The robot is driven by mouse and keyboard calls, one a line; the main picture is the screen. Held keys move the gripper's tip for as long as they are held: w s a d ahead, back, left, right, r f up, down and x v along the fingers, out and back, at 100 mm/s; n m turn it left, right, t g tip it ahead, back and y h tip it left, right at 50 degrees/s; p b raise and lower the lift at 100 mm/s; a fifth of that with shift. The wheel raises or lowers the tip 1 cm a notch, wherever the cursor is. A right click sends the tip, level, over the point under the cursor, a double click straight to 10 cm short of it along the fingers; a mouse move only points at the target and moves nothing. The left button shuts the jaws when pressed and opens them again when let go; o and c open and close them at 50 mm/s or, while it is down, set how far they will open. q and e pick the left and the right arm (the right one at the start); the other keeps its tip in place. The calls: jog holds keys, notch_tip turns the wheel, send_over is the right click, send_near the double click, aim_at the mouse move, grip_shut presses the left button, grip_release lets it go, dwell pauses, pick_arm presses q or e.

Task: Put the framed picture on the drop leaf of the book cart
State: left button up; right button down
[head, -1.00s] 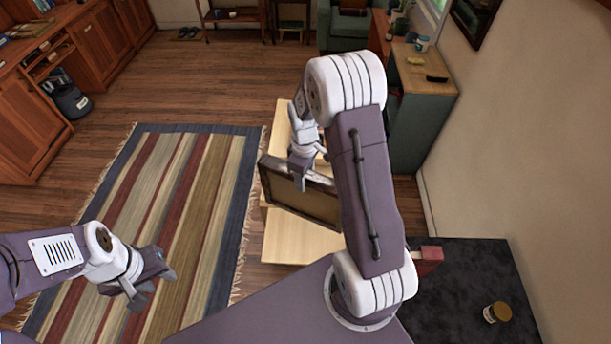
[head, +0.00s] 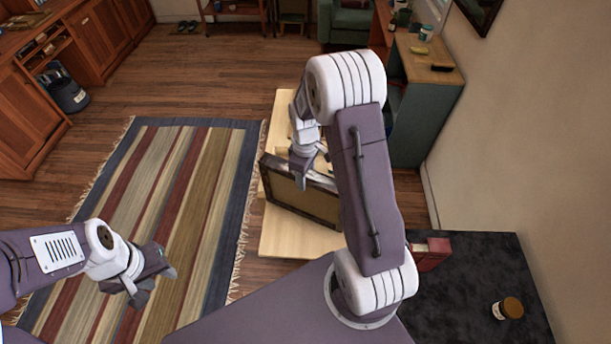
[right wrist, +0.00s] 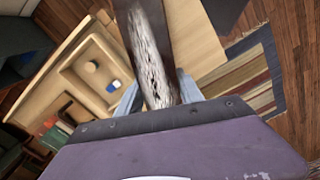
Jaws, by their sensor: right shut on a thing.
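The framed picture (head: 300,199) has a dark, worn frame and shows its brown face or back in the head view. My right gripper (head: 301,178) is shut on its upper edge and holds it tilted over the pale wooden leaf of the book cart (head: 285,239). I cannot tell whether the frame's lower edge touches the leaf. In the right wrist view the frame's edge (right wrist: 152,60) stands between the fingers, with the cart's tray top (right wrist: 75,75) at left. My left gripper (head: 150,282) is empty above the rug, its jaws apart. My right arm hides part of the cart.
A striped rug (head: 150,200) lies left of the cart. A dark counter (head: 470,280) at right holds a red book (head: 431,253) and a jar (head: 508,308). A green cabinet (head: 425,115) stands behind along the wall. Wooden floor is free beyond the rug.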

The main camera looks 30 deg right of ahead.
jog(key=shift+f+b, duration=0.35)
jog(key=shift+f, duration=0.15)
jog(key=c, duration=0.7)
grip_release()
notch_tip(320, 180, up, 9)
jog(key=shift+r+b, duration=0.1)
jog(key=shift+b, duration=0.3)
